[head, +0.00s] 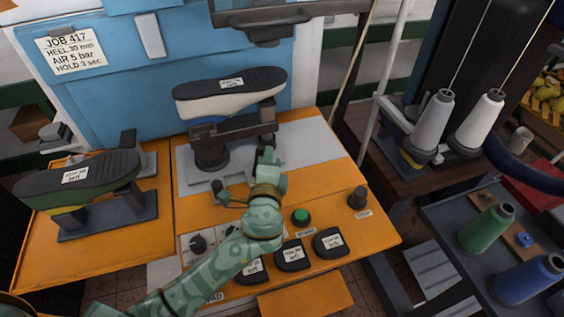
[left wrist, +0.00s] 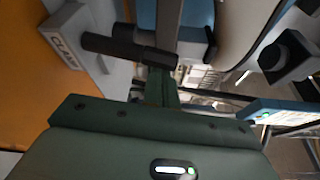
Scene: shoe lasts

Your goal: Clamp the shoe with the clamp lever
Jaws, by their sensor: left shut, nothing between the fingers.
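A dark-soled shoe with a pale upper (head: 232,97) sits upside down on the machine's stand, and its side shows in the left wrist view (left wrist: 243,25). The clamp lever's dark round handle (left wrist: 112,47) lies beside a grey block marked CLAMP (left wrist: 64,38). My left gripper (head: 267,156) is below the shoe in the head view. In the left wrist view its fingers (left wrist: 160,84) are shut and empty, close to the handle's right end; I cannot tell if they touch. A small lever (head: 233,200) is left of my wrist; whether it is the same one is unclear. My right gripper is out of view.
A second shoe (head: 82,182) stands on a holder at the left. A green button (head: 300,216), black labelled pads (head: 328,241) and knobs are on the orange table (head: 375,228). Thread cones (head: 432,121) and a spool tray (head: 455,205) stand at the right.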

